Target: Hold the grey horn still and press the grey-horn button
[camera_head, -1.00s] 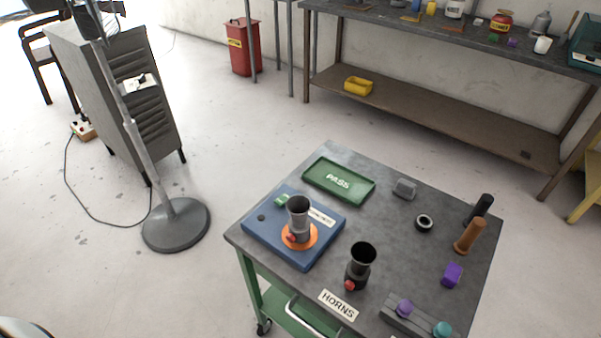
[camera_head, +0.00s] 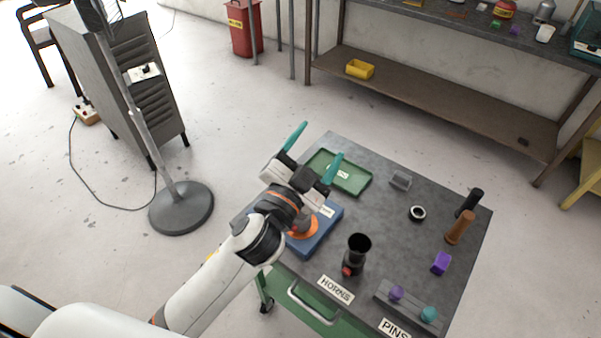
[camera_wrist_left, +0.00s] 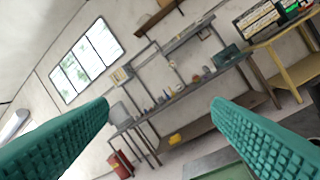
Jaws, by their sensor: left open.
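The grey horn stood on the orange disc of the blue base; now my left arm covers it, and its button is hidden. Part of the orange disc (camera_head: 303,229) and the blue base (camera_head: 318,236) show beside my wrist. My left gripper (camera_head: 315,150) is open and empty, above the table's far left side, with its teal fingers pointing away past the base. In the left wrist view its two fingers (camera_wrist_left: 163,122) are wide apart with nothing between them. A black horn (camera_head: 358,246) with a red button (camera_head: 347,270) stands upright right of the base. My right gripper is not in view.
A green tray (camera_head: 352,183) lies behind the base. A black ring (camera_head: 417,213), brown cylinder (camera_head: 459,228), purple block (camera_head: 441,263) and a rack with knobs (camera_head: 412,312) are on the right. A lamp stand (camera_head: 181,208) is on the floor at left.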

